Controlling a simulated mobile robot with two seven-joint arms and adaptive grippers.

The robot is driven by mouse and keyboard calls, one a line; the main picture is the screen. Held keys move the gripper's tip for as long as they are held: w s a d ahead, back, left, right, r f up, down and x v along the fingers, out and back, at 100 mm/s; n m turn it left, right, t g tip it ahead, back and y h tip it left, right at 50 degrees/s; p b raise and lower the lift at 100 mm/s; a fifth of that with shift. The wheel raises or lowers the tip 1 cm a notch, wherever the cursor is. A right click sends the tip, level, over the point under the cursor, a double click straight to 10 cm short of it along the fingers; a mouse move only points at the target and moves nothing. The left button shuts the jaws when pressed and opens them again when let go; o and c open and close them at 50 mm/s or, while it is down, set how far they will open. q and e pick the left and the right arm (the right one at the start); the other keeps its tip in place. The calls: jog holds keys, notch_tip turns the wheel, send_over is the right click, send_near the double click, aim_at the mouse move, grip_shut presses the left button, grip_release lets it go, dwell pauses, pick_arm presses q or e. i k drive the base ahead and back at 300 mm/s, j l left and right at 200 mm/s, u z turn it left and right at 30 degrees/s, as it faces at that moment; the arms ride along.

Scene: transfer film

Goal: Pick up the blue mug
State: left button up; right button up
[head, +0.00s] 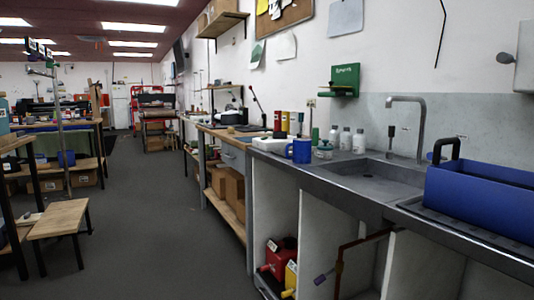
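A blue mug (299,151) stands upright on the grey sink counter, at its far end left of the sink basin. Its handle points left. A white box or tray (270,144) is just behind and left of it, and a small green-topped bottle (324,150) is to its right. Another blue object (66,158), possibly a container, sits on a shelf at the far left. Neither of my grippers shows in the head view.
The sink basin (372,175) and tap (408,120) are right of the mug. White bottles (346,139) stand by the wall. A large blue bin (482,200) is on the near counter. A wooden stool (58,220) stands left; the grey floor (140,220) between is clear.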

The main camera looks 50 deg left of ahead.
aim_at(301, 151)
jog(key=u, duration=1.55)
jog(key=i+u, duration=0.5)
jog(key=i+j+u, duration=0.1)
jog(key=i+u, duration=0.3)
jog(key=i, duration=0.45)
jog(key=i+l+u, duration=0.15)
jog(key=i+u, duration=0.25)
jog(key=i, duration=0.4)
jog(key=i+u, duration=0.2)
jog(key=i, duration=0.3)
jog(key=i+l+u, duration=0.1)
jog(key=i+u, duration=0.15)
jog(key=i, duration=0.3)
jog(key=i+l+u, duration=0.2)
jog(key=i, duration=0.3)
jog(key=i+j+u, duration=0.1)
jog(key=u, duration=0.3)
jog(key=i+u, duration=0.55)
jog(key=u, duration=0.2)
jog(key=i+u, duration=0.25)
jog(key=u, duration=0.15)
jog(key=i+z, duration=0.2)
jog(key=z, duration=0.25)
jog(key=i+j+z, duration=0.1)
jog(key=z, duration=0.35)
jog(key=i+z, duration=0.1)
jog(key=z, duration=1.7)
